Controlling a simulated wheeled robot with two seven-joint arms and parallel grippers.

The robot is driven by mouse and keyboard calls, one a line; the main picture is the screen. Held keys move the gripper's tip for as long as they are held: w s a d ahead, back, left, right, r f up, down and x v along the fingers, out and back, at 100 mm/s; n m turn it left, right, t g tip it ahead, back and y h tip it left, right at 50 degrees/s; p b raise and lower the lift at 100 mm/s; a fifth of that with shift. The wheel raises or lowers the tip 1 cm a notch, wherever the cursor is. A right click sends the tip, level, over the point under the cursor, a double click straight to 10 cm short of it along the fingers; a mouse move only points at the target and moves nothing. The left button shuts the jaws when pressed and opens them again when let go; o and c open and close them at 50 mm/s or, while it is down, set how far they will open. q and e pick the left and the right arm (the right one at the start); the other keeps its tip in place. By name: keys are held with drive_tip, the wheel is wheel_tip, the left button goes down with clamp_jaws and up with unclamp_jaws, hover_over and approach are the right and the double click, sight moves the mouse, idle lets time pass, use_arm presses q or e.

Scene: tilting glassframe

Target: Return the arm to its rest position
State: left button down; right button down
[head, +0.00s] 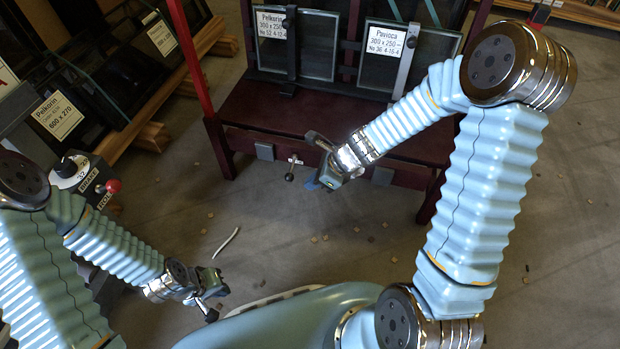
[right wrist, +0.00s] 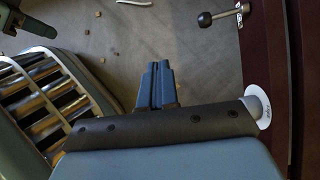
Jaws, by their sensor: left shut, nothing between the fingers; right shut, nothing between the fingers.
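My right arm reaches in from the right in the head view, and its gripper (head: 325,180) hangs in front of the dark red frame (head: 280,115). In the right wrist view the two blue-grey fingers of this gripper (right wrist: 157,88) are together with nothing between them, above the bare floor. My left gripper (head: 215,302) is low at the left of the head view, shut and empty, close to my own base. Neither gripper touches an object that I can make out.
A lever with a dark knob (head: 290,176) sticks out of the frame beside my right gripper; it also shows in the right wrist view (right wrist: 205,19). Two labelled glass panes stand on the frame. A control box (head: 82,178) with a red knob is at the left. Small chips litter the floor.

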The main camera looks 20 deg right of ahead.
idle(0.4)
drive_tip(key=s+a+f+n+g+h+p, duration=0.1)
drive_tip(key=s+a+f+n+p, duration=0.25)
drive_tip(key=s+n, duration=0.65)
drive_tip(key=s+a+f+n+g+p, duration=0.2)
drive_tip(key=s+f+n+p, duration=0.25)
drive_tip(key=n, duration=0.85)
drive_tip(key=m+t+y+b, duration=0.4)
drive_tip(key=m+t+b, duration=0.3)
drive_tip(key=m, duration=1.6)
approach(293, 176)
drive_tip(key=shift+g, duration=0.6)
drive_tip(key=b+x, duration=0.1)
drive_tip(key=x, duration=0.2)
drive_tip(key=b+x, duration=0.2)
drive_tip(key=x, duration=0.2)
drive_tip(key=shift+w+d+r, duration=0.1)
drive_tip(key=shift+w+r, duration=0.1)
drive_tip(key=shift+w, duration=0.15)
